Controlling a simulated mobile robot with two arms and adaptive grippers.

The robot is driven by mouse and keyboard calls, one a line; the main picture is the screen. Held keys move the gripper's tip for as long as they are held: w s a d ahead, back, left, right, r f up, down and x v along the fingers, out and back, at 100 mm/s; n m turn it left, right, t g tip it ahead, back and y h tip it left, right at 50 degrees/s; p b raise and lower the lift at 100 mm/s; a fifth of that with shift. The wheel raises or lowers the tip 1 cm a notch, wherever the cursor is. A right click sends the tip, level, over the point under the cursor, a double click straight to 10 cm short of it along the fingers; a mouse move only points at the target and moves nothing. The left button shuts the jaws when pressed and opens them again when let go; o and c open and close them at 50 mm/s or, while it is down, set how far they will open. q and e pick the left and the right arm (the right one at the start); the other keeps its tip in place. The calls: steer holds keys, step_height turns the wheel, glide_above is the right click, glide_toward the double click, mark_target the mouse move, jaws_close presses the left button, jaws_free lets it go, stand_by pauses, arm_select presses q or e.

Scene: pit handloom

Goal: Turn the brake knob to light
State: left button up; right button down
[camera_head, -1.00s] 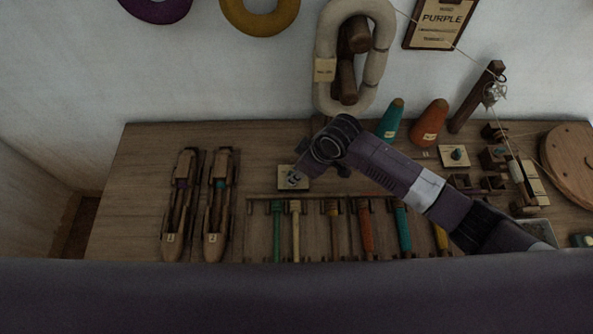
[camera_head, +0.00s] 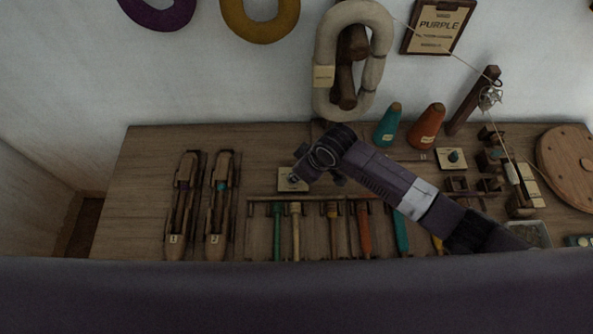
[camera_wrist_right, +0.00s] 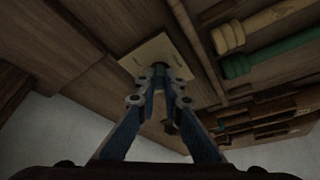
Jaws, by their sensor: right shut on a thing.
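The small pale plate (camera_head: 288,186) of the brake knob lies on the bench, left of centre, just above the rack of bobbins. My right gripper (camera_wrist_right: 160,75) is over this plate, with its fingers closed around the small dark green knob (camera_wrist_right: 160,68) in the right wrist view. The fingers hide most of the knob and its pointing direction, so I cannot read its setting. In the head view, my right gripper (camera_head: 297,178) comes down onto the plate from the right and mostly covers the knob. My left gripper is not in view.
Two numbered shuttles (camera_head: 216,215) lie at the left. A rack (camera_head: 262,198) of coloured bobbins is close below the plate. Teal and orange cones (camera_head: 428,127) stand behind my arm. A second plate with a green knob (camera_head: 453,156) is further right. Bare bench lies left of the shuttles.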

steer(key=m+p, duration=0.1)
steer(key=p, duration=0.1)
steer(key=m+h+p, duration=0.1)
steer(key=m+p, duration=0.1)
steer(key=m+t+p, duration=0.1)
steer(key=m+p, duration=0.1)
steer(key=shift+s+a+r+h, duration=0.25)
steer(key=shift+a+h, duration=0.05)
steer(key=shift+a, duration=0.05)
steer(key=m+p, duration=0.1)
steer(key=m, duration=0.1)
steer(key=shift+a+f+m+h+p, duration=0.1)
steer(key=shift+f+m+h+p, duration=0.05)
steer(key=shift+m+h+p, duration=0.2)
steer(key=shift+f+m+t+h, duration=0.1)
steer(key=shift+m+t+h, duration=0.2)
steer(key=shift+m+h, duration=0.7)
steer(key=shift+m+y, duration=0.35)
steer(key=shift+m, duration=0.1)
steer(key=c, duration=2.1)
jaws_free()
